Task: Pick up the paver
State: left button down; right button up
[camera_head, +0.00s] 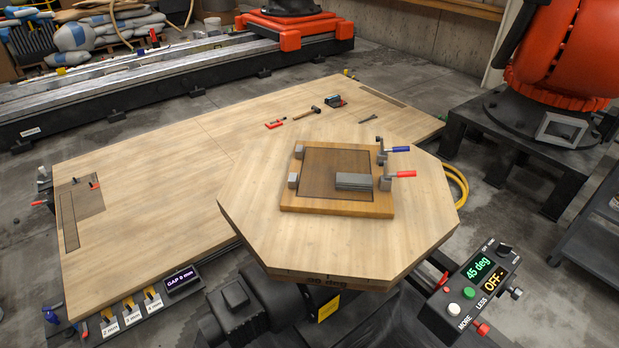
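A grey rectangular block (354,182), which looks like the paver, lies flat in the right part of a shallow wooden frame (330,208). The frame sits on an octagonal wooden turntable top (255,220). The block's long side runs left to right. A clamp with a red handle (405,174) stands just right of the block, and one with a blue handle (399,149) is behind it. Two small grey blocks (293,181) sit at the frame's left side. Neither of my grippers shows in the head view.
A long wooden table (140,190) lies behind and left, with a hammer (308,112) and small tools at its back. A control box (476,288) reading "45 deg" and "OFF" stands at the lower right. An orange robot base (545,75) stands at the upper right.

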aim_at(343, 181)
jog(key=i+l+u, duration=0.1)
jog(key=l+u, duration=0.4)
jog(key=l, duration=0.45)
jog(key=l+u, duration=0.5)
jog(key=l, duration=0.5)
